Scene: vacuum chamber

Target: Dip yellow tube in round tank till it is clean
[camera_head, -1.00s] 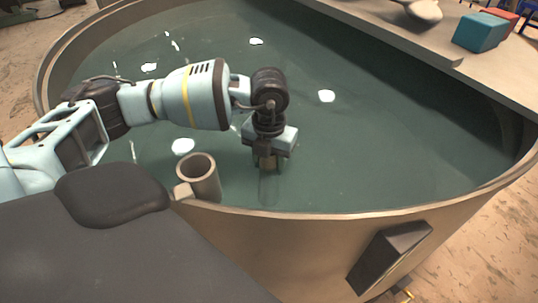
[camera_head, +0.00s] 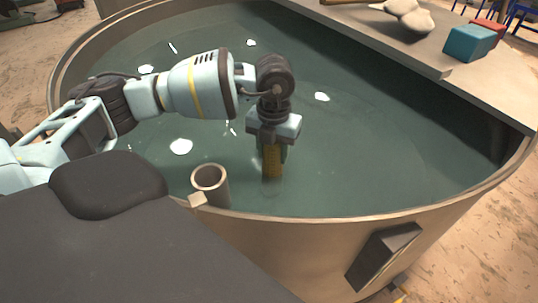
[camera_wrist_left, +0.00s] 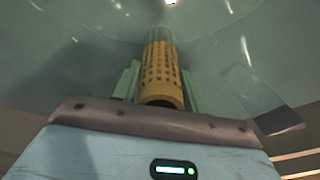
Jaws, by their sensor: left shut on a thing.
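The yellow tube (camera_head: 272,162) is perforated with dark holes. It points down from my left gripper (camera_head: 272,147), which is shut on it, and its lower end meets the water. In the left wrist view the tube (camera_wrist_left: 161,75) sits between the two green fingers of the gripper (camera_wrist_left: 158,92), and its visible side looks yellow. The round tank (camera_head: 300,217) is a wide beige vessel filled with dark green water. My left arm reaches over its near rim from the left. My right gripper is not in view.
A short open cylinder (camera_head: 210,182) stands at the tank's near rim, left of the gripper. A beige ledge (camera_head: 425,60) crosses the back right, with a teal block (camera_head: 470,43), a red block (camera_head: 490,26) and pale lumps (camera_head: 409,16). Open water lies right of the gripper.

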